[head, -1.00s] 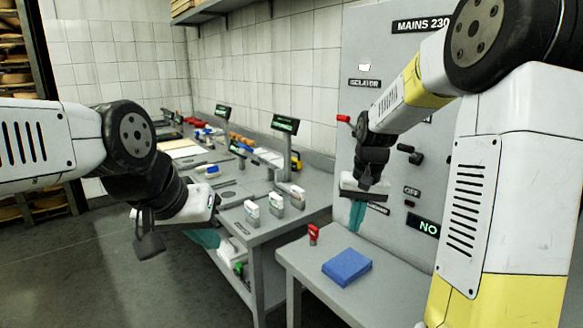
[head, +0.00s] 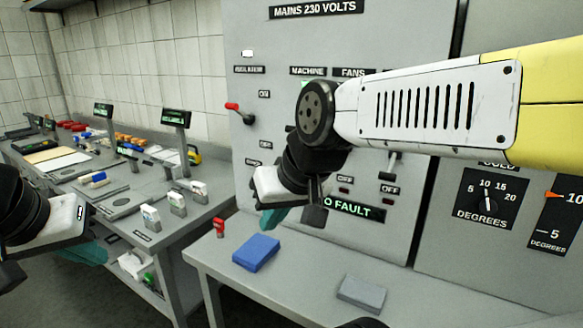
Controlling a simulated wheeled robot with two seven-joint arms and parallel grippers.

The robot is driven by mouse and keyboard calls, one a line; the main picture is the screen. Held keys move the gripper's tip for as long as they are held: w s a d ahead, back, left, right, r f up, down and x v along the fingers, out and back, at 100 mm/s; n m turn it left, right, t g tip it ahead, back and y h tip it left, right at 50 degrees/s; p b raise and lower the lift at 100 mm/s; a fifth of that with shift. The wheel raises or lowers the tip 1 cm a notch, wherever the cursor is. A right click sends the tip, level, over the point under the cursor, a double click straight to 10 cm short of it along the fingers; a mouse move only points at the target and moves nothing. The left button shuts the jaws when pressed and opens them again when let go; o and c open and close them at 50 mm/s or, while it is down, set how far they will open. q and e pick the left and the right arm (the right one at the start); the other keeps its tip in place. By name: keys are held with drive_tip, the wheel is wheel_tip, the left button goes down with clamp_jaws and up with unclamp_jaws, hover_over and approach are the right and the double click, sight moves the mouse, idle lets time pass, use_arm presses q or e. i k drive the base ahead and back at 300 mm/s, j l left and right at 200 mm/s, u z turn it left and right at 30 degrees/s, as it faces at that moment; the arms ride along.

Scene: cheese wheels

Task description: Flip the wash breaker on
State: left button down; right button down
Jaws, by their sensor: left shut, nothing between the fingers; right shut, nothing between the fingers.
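The grey electrical panel (head: 230,175) carries the sign MAINS 230 VOLTS and the labels MACHINE (head: 308,71) and FANS (head: 353,72). I cannot read a wash label; my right arm covers part of the switch rows. A dark breaker lever (head: 393,165) shows below my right arm, above an OFF label (head: 390,189). Another OFF label (head: 344,180) is to its left. My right gripper (head: 274,218) is shut and empty, in front of the lower panel, with teal fingertips pointing down. My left gripper (head: 92,253) is shut and empty by the side bench.
A red-handled lever (head: 236,108) sticks out at the panel's left. A green-lit FAULT display (head: 358,210) is partly covered. The bench (head: 300,292) holds a blue block (head: 256,252), a grey block (head: 361,293) and a red item (head: 219,227). Temperature dials (head: 487,203) are at right.

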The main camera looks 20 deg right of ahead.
sight(388, 176)
drive_tip(key=z, duration=1.65)
drive_tip(key=i+j+u, duration=0.15)
drive_tip(key=j, duration=0.25)
drive_tip(key=j+u, duration=0.2)
drive_tip(key=j, duration=0.15)
drive_tip(key=i+j+u, duration=0.15)
drive_tip(key=j, duration=0.2)
drive_tip(key=i, duration=0.05)
